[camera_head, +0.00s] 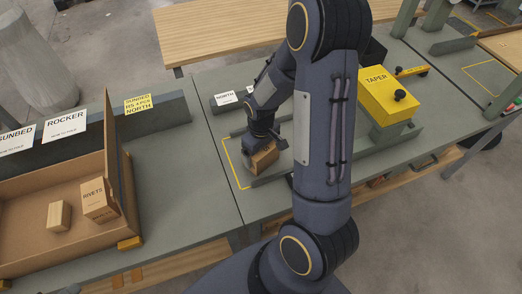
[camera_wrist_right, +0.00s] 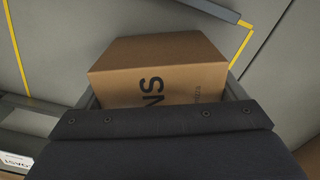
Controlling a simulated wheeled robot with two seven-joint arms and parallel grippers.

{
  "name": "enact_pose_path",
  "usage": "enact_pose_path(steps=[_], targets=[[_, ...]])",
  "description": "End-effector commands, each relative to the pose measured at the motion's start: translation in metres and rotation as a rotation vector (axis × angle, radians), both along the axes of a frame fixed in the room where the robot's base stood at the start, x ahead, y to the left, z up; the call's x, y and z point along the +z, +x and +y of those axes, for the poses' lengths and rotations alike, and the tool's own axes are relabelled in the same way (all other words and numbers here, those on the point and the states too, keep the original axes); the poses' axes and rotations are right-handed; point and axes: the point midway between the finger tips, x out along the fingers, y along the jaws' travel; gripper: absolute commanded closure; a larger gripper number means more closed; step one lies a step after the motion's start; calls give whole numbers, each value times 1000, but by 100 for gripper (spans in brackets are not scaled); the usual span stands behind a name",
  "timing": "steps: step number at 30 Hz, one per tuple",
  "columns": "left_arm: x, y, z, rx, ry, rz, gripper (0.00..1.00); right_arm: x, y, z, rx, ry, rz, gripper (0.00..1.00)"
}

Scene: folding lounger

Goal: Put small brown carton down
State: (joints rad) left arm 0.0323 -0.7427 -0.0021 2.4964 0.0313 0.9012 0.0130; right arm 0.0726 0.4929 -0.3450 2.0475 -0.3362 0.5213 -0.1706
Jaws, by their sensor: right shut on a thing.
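The small brown carton (camera_head: 262,158) is in my right gripper (camera_head: 265,143), over or on the grey bench inside a yellow-outlined area (camera_head: 237,178). In the right wrist view the carton (camera_wrist_right: 160,65) sits between the fingers, with dark letters on its side. The right gripper is shut on it. I cannot tell whether the carton's underside touches the bench. My left gripper is not in view.
A yellow TAPER block (camera_head: 388,95) stands right of my arm. Grey bench lies clear between.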

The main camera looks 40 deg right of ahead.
Motion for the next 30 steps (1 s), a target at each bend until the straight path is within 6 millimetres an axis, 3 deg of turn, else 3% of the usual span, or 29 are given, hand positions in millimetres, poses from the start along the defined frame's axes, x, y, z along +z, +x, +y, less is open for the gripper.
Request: enact_pose_path(steps=[5, 6, 8, 19, 30], targets=[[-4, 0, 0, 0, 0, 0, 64, -3, 0, 0, 0, 0, -1, 45], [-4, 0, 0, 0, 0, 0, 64, -4, 0, 0, 0, 0, 0, 8], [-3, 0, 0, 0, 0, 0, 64, -2, 0, 0, 0, 0, 0, 0], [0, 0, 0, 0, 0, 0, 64, 9, 1, 0, 0, -1, -3, 0], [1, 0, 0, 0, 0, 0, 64, 86, 1, 0, 0, 0, -7, 0]])
